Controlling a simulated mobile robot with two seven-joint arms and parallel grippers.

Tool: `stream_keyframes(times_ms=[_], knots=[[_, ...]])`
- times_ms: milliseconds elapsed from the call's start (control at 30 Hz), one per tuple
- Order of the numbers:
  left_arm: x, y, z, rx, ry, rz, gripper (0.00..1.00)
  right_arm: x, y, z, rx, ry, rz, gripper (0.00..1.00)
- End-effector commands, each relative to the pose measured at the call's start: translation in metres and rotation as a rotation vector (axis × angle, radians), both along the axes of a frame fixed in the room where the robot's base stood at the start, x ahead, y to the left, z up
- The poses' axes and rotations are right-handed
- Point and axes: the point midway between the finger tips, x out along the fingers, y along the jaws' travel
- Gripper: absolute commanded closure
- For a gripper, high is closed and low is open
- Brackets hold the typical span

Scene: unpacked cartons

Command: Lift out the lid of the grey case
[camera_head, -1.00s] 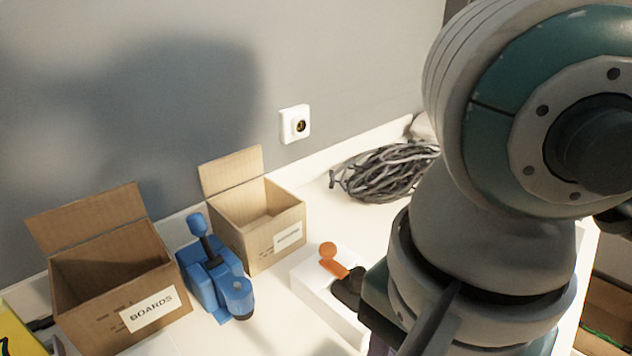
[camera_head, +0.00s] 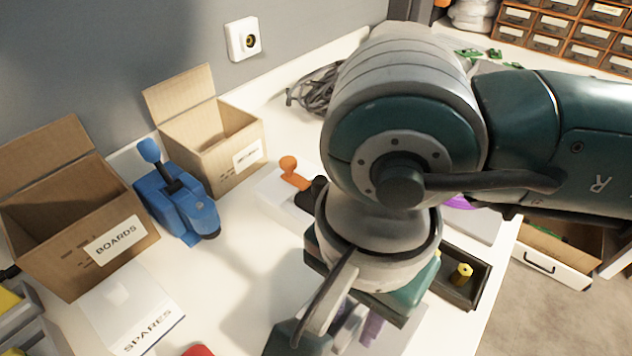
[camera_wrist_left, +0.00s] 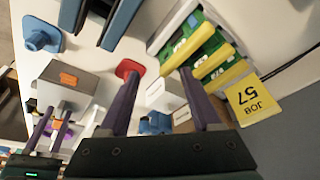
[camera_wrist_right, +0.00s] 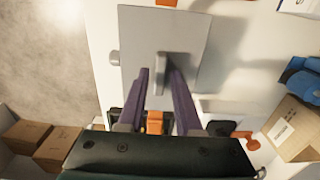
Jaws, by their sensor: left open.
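The flat grey lid of the case (camera_wrist_right: 190,35) shows in the right wrist view, with an upright handle (camera_wrist_right: 162,64) near its middle and orange parts at two opposite edges. My right gripper (camera_wrist_right: 158,72) is over it. Its purple fingers are apart, with the handle between or just beyond the tips; whether they touch it I cannot tell. In the head view my right gripper (camera_head: 362,325) and arm hide most of the case. A grey box with an orange part (camera_wrist_left: 68,85), probably the case, shows in the left wrist view. My left gripper (camera_wrist_left: 160,74) is open and empty there.
A blue vise (camera_head: 180,200), a BOARDS carton (camera_head: 70,225) and a smaller carton (camera_head: 225,150) stand along the wall. A SPARES box (camera_head: 130,305) is at the front left. A white box (camera_head: 270,190) and a dark tray (camera_head: 470,290) flank my right arm.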

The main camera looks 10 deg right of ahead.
Motion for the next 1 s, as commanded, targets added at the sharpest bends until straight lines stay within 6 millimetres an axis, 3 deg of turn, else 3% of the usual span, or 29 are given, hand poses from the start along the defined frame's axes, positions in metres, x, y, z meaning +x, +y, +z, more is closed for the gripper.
stream_keyframes(times_ms=[33,267,1000], knots=[[0.0001,0.0,0.0,0.0,0.0,0.0,0.35,0.0001,-0.0001,0.0001,0.0,0.0,0.0,0.73],[0.0003,-0.0001,0.0001,0.0,-0.001,0.0,0.35,0.0001,-0.0002,0.0002,0.0,0.0,0.0,0.99],[0.0007,-0.0025,0.0014,-0.01,-0.002,0.007,0.35,0.0004,0.0001,0.0046,0.001,-0.001,0.0,1.0]])
